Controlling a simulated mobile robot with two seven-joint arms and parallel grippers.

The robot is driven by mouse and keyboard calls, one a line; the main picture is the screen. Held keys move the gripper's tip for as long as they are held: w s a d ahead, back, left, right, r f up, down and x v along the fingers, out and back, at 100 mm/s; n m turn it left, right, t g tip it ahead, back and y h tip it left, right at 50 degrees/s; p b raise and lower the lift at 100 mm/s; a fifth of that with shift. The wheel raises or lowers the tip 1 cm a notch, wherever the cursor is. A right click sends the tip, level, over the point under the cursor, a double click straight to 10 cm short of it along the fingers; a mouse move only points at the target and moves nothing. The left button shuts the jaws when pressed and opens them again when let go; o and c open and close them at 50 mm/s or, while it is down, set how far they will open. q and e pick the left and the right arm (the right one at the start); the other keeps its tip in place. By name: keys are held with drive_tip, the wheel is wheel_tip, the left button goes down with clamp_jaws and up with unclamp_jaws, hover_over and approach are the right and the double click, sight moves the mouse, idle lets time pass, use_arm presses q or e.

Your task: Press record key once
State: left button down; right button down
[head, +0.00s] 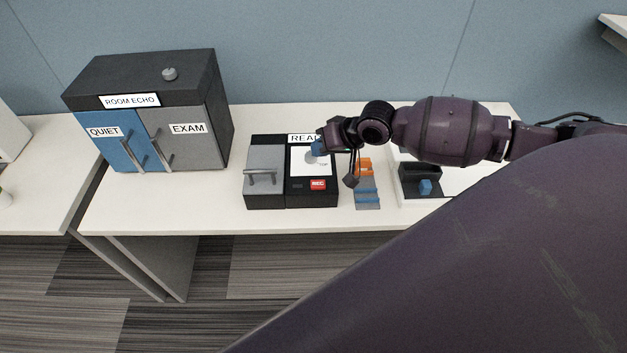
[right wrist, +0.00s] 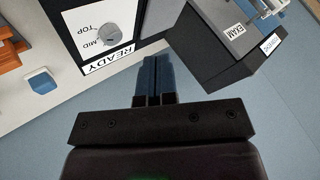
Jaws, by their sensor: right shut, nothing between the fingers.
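The record key is a small red key marked REC (head: 318,184) on the front of a black and grey device (head: 295,200) on the white table. The device has a white panel with a round dial (right wrist: 117,34) marked MID and TOP, and a READY label (right wrist: 107,60). My right gripper (head: 317,148) is over the upper part of this panel, behind the key. Its blue fingers are closed together and empty, as the right wrist view (right wrist: 157,75) shows. The key is outside the right wrist view. My left gripper is not in view.
A cabinet labelled ROOM ECHO (head: 150,78), with QUIET and EXAM doors, stands at the left. Right of the device are an orange and grey stepped holder (head: 367,192) and a dark tray (head: 408,192) with a blue block (head: 426,187). The table front is clear.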

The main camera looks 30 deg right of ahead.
sight(320, 182)
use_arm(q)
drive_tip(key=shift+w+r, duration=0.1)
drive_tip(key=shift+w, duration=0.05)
use_arm(e)
drive_tip(key=shift+f, duration=0.1)
